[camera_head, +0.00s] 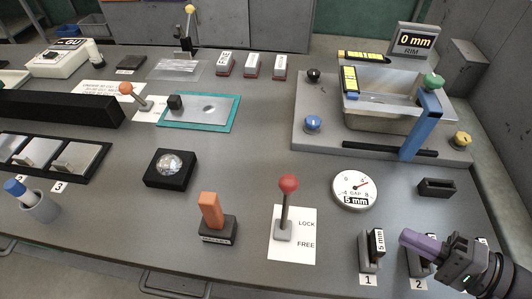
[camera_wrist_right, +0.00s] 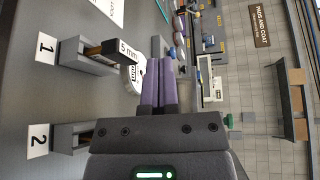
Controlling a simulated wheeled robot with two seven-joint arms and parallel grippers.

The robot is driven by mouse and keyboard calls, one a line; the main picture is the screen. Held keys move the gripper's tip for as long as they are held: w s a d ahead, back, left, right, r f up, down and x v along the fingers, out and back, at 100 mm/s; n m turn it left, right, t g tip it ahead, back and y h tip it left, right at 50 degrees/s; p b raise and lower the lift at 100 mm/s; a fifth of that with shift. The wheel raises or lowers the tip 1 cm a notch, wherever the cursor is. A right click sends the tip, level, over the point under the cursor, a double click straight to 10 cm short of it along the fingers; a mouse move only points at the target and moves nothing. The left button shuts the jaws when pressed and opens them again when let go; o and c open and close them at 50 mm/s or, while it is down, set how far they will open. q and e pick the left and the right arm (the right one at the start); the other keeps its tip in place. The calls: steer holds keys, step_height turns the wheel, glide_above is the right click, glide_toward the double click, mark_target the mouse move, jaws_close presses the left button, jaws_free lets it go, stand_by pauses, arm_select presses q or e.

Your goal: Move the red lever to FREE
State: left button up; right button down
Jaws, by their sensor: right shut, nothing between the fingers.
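The red lever (camera_head: 288,184) has a round red knob on a thin grey shaft, standing from a small grey base at the front middle of the bench. Its white card (camera_head: 305,240) reads LOCK on the far part and FREE on the near part. The shaft looks close to upright, with the knob on the LOCK side in the picture. My right gripper (camera_head: 405,237), with purple fingers, is shut and empty, to the right of the lever and apart from it. Its fingers also show in the right wrist view (camera_wrist_right: 156,68); the lever is not recognisable there. My left gripper is not in view.
Slots marked 1 and 2 stand near my right gripper; a 5 mm block (camera_head: 377,243) is at slot 1. A round dial (camera_head: 355,190) lies behind. An orange-handled block (camera_head: 210,211) stands left of the lever. The bench between the card and slot 1 is clear.

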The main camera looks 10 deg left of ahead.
mark_target(286, 202)
steer(key=shift+t, duration=0.3)
steer(key=x, duration=0.5)
steer(key=shift+w+r, duration=0.3)
steer(key=shift+r, duration=0.05)
steer(key=x, duration=1.3)
steer(key=shift+a, duration=0.3)
steer(key=shift+w+a, duration=0.3)
steer(key=shift+a, duration=0.2)
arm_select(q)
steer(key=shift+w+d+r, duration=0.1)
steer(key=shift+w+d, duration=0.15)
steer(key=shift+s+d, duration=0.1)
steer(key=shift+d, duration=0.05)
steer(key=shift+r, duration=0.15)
arm_select(e)
steer(key=shift+s, duration=0.1)
arm_select(q)
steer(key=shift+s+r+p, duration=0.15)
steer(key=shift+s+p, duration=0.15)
steer(key=shift+p, duration=0.1)
arm_select(e)
steer(key=shift+s+r, duration=0.2)
steer(key=shift+s, duration=0.05)
